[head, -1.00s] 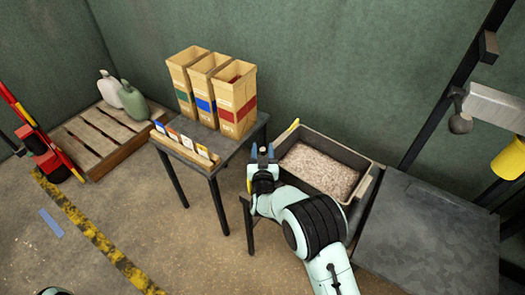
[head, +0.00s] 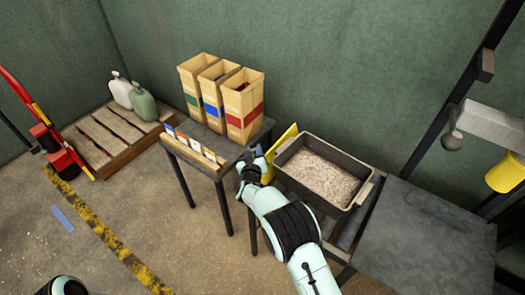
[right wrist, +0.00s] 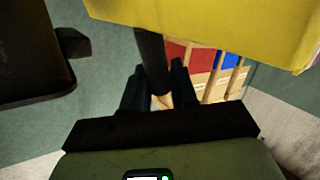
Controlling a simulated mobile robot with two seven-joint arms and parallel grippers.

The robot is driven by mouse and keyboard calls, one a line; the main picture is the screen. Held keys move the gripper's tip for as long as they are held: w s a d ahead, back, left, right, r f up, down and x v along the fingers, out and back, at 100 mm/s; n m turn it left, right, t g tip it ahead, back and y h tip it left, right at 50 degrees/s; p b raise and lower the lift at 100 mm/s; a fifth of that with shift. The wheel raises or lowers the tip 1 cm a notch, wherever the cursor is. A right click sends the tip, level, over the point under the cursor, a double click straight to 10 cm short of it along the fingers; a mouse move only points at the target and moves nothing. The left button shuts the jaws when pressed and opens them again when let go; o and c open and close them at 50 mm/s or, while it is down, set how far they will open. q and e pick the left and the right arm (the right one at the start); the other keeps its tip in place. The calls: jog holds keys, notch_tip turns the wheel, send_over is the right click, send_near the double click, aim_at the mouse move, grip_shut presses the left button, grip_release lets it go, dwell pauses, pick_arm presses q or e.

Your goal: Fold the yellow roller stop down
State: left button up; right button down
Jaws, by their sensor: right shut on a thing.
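The yellow roller stop (head: 284,145) is a flat plate at the left end of the roller stand, beside the grey bin of grain (head: 325,172). It is raised and looks slanted, with its face partly visible; its lower part is hidden behind my right gripper. It fills the top of the right wrist view (right wrist: 225,28). My right gripper (head: 254,160) is at the stop's left side. In the right wrist view its fingers (right wrist: 156,88) are closed around a dark bar (right wrist: 151,60) just below the yellow plate. My left gripper is out of view.
A small table (head: 219,172) with three cardboard boxes (head: 223,98) and a row of cards stands close to the left of my right gripper. A grey tabletop (head: 420,225) is to the right. A pallet (head: 110,142) with jugs is at the far left.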

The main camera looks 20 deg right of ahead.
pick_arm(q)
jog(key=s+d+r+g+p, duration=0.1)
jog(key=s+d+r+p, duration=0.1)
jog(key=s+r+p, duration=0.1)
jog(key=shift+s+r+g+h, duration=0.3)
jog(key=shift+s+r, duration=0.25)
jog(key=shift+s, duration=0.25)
pick_arm(e)
jog(key=w+a+f+n+g, duration=0.1)
jog(key=w+a+f+n, duration=0.1)
jog(key=w, duration=0.1)
jog(key=shift+a+g, duration=0.2)
jog(key=shift+g, duration=0.2)
jog(key=c, duration=1)
grip_release()
jog(key=shift+c, duration=0.2)
pick_arm(q)
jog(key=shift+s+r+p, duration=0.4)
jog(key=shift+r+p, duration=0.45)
jog(key=shift+p, duration=0.15)
pick_arm(e)
jog(key=v, duration=1.3)
jog(key=shift+s+a, duration=0.2)
